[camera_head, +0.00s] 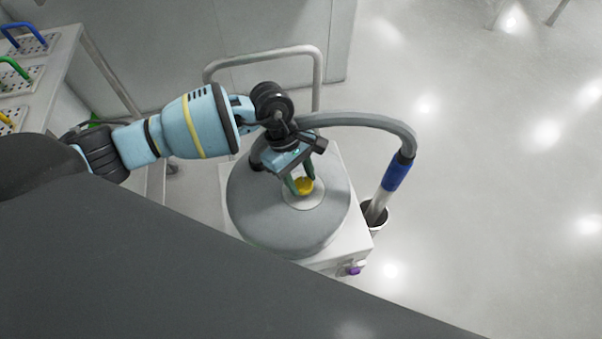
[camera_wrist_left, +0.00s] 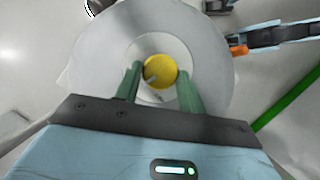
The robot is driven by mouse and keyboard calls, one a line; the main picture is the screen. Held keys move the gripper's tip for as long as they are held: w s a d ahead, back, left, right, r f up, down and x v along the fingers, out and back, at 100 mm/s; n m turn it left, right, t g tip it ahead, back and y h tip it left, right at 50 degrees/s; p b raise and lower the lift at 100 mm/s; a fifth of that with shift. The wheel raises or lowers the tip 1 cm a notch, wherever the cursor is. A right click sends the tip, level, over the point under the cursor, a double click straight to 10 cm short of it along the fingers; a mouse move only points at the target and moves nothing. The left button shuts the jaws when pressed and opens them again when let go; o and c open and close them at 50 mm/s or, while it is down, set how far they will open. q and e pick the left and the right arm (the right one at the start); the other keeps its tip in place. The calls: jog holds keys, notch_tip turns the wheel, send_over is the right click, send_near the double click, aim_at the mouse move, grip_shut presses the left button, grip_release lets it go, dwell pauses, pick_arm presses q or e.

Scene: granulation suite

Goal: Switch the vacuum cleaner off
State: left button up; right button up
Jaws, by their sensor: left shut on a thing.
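The vacuum cleaner (camera_head: 250,205) has a round grey top on a pale square body. A round yellow knob (camera_head: 304,186) sits in a light disc on this top; the left wrist view shows it too (camera_wrist_left: 160,72), with a short grey mark at its lower left. My left gripper (camera_head: 302,187) points down at the knob. Its two green fingers are shut on the knob, one on each side, and partly hide it in the head view. In the left wrist view, a blue and black arm with an orange end, apparently my right gripper (camera_wrist_left: 238,50), shows at upper right; its jaws are unclear.
A grey hose (camera_head: 360,120) arcs over the cleaner to a blue-sleeved wand (camera_head: 396,174) in a holder. A metal push handle (camera_head: 318,75) stands behind. A purple part (camera_head: 354,270) is on the front. A rack with coloured handles (camera_head: 30,70) is at left.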

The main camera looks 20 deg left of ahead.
pick_arm(q)
jog(key=n, duration=0.1)
jog(key=n+t+p, duration=0.1)
jog(key=shift+s+a+r+n, duration=0.1)
jog(key=shift+r+n, duration=0.05)
jog(key=shift+n, duration=0.25)
jog(key=n+t+p, duration=0.1)
jog(key=n+p, duration=0.1)
jog(key=shift+s+n, duration=0.15)
jog(key=shift+n, duration=0.25)
jog(key=n+t+p, duration=0.1)
jog(key=n+p, duration=0.1)
jog(key=n, duration=0.1)
jog(key=shift+s+r+t+p, duration=0.1)
jog(key=shift+t+p, duration=0.2)
jog(key=shift+p, duration=0.1)
jog(key=shift+n+t+p, duration=0.5)
jog(key=shift+n+p, duration=0.5)
jog(key=shift+n, duration=0.5)
jog(key=shift+y, duration=0.3)
pick_arm(e)
notch_tip(320, 180, up, 7)
jog(key=w, duration=0.1)
jog(key=shift+w+r+t, duration=0.15)
jog(key=shift+w+t, duration=0.05)
jog(key=shift+t, duration=0.1)
pick_arm(q)
jog(key=shift+f, duration=0.2)
pick_arm(e)
jog(key=shift+s, duration=0.1)
